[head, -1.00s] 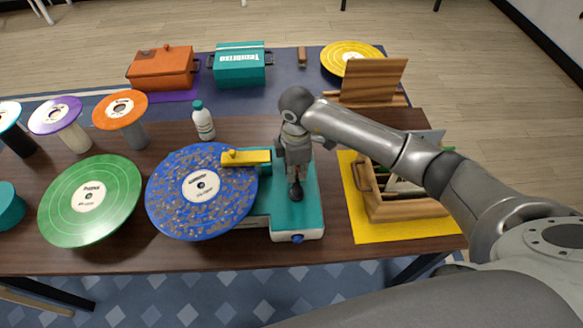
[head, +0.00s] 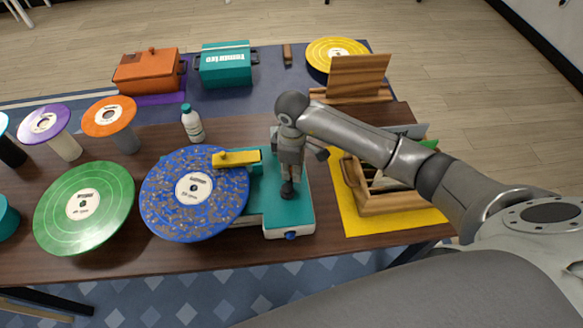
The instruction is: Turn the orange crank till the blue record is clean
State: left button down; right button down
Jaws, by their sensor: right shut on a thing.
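The blue record (head: 165,205) stands tilted on the left side of the teal cleaning machine (head: 293,212). Grey-brown specks of dirt cover much of its blue surface around the white label. A yellow arm (head: 238,158) reaches over the record's upper right edge. My right gripper (head: 288,190) points down over the machine's teal top and is shut. The orange crank does not show; the gripper hides the spot where it is gripped. My left gripper is not in view.
A green record (head: 110,215) stands to the left. A white bottle (head: 193,127) with a teal cap stands behind the blue record. A wooden crate (head: 390,205) on a yellow mat (head: 365,229) is to the right, under my right arm.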

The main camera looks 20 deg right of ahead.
jog(key=shift+w+d+r, duration=0.1)
jog(key=c, duration=1.4)
grip_release()
notch_tip(320, 180, up, 12)
jog(key=shift+f, duration=0.1)
